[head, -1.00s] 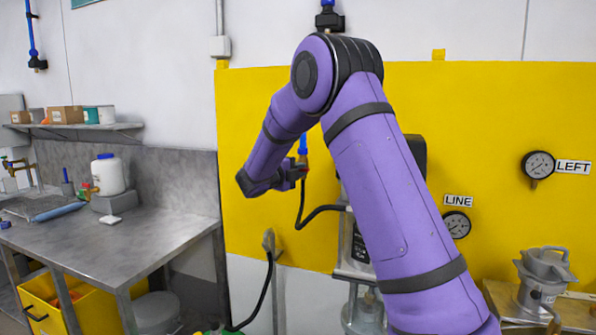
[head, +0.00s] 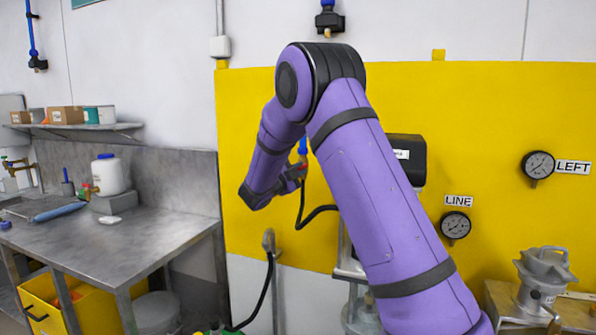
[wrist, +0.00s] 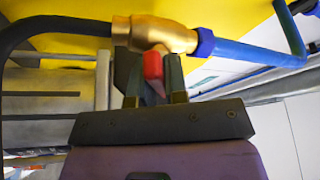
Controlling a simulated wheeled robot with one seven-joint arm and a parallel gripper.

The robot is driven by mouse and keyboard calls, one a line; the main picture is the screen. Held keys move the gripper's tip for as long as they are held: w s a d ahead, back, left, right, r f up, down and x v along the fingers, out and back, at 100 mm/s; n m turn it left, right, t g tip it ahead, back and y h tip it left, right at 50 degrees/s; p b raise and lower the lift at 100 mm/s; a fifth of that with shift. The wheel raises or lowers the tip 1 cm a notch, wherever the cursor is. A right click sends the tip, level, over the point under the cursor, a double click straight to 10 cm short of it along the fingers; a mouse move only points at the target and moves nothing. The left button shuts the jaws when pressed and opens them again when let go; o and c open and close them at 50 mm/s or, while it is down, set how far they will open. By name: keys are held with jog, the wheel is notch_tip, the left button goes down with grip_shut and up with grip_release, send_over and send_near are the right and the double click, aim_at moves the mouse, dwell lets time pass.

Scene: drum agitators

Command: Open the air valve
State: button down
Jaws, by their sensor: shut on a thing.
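The air valve (wrist: 165,36) shows in the wrist view as a brass body between a blue pipe (wrist: 250,52) on the right and a black hose on the left. Its red handle (wrist: 153,66) sits between the two fingers of my gripper (wrist: 152,72), which is shut on it. In the head view my gripper (head: 298,172) is at the lower end of the blue pipe (head: 303,146), in front of the yellow panel. There the brass body is mostly hidden by my gripper.
A black hose (head: 320,210) runs from below the valve towards equipment partly hidden behind my arm. Gauges marked LINE (head: 455,225) and LEFT (head: 538,165) are on the yellow panel (head: 480,110). A steel bench (head: 130,245) stands at the left.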

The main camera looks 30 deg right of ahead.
jog(key=n+t, duration=0.2)
jog(key=n, duration=0.2)
jog(key=n+t, duration=0.1)
jog(key=n, duration=0.3)
jog(key=shift+t, duration=0.4)
jog(key=n+t, duration=0.2)
jog(key=n, duration=0.2)
jog(key=n+t+y, duration=0.1)
jog(key=n+t, duration=0.1)
jog(key=n, duration=0.2)
jog(key=shift+r, duration=0.1)
jog(key=shift+n, duration=0.4)
jog(key=c, duration=1.1)
grip_release()
jog(key=shift+d, duration=0.1)
jog(key=shift+c, duration=0.2)
jog(key=shift+y, duration=0.3)
jog(key=v, duration=1.1)
jog(key=shift+w, duration=0.1)
